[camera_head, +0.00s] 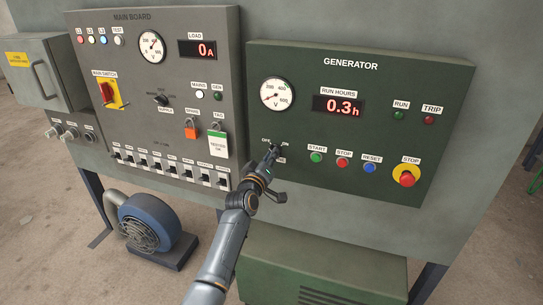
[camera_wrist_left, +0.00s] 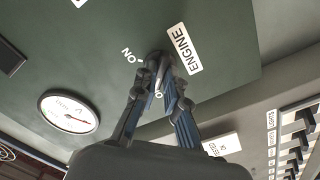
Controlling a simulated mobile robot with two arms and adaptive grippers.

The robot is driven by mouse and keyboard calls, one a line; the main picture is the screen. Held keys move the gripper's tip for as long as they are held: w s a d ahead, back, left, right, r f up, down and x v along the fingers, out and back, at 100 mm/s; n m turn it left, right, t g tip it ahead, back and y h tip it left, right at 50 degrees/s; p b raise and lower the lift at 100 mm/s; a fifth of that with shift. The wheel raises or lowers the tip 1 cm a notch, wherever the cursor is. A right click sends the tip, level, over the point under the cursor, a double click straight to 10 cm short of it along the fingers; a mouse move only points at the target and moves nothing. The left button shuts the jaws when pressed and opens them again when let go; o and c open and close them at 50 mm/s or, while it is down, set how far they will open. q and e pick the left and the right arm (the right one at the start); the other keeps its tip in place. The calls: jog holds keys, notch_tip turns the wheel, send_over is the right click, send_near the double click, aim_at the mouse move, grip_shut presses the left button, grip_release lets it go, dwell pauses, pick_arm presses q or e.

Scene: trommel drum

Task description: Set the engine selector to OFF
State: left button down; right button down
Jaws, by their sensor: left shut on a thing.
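The engine selector (camera_wrist_left: 157,56) is a small dark knob on the green generator panel (camera_head: 340,190), below the voltmeter. In the left wrist view it shows between my fingertips, beside the white ENGINE label (camera_wrist_left: 185,48) and the ON mark (camera_wrist_left: 131,55). The OFF mark is partly hidden by my fingers there. In the head view the OFF mark (camera_head: 266,140) is left of the selector. My left gripper (camera_head: 272,153) is shut on the selector; it also shows in the left wrist view (camera_wrist_left: 160,75). The fingers hide most of the knob, so I cannot tell its setting.
Start (camera_head: 316,157), stop (camera_head: 343,162) and reset (camera_head: 370,167) buttons sit right of my gripper, with a red emergency stop (camera_head: 406,179) further right. The grey main board (camera_head: 150,120) with switches is at left. A blue blower (camera_head: 148,222) stands below.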

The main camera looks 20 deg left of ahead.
pick_arm(q)
jog(key=shift+n, duration=0.3)
dwell(0.4)
jog(key=c, duration=1.4)
grip_release()
jog(key=s, duration=1.2)
jog(key=shift+a, duration=0.25)
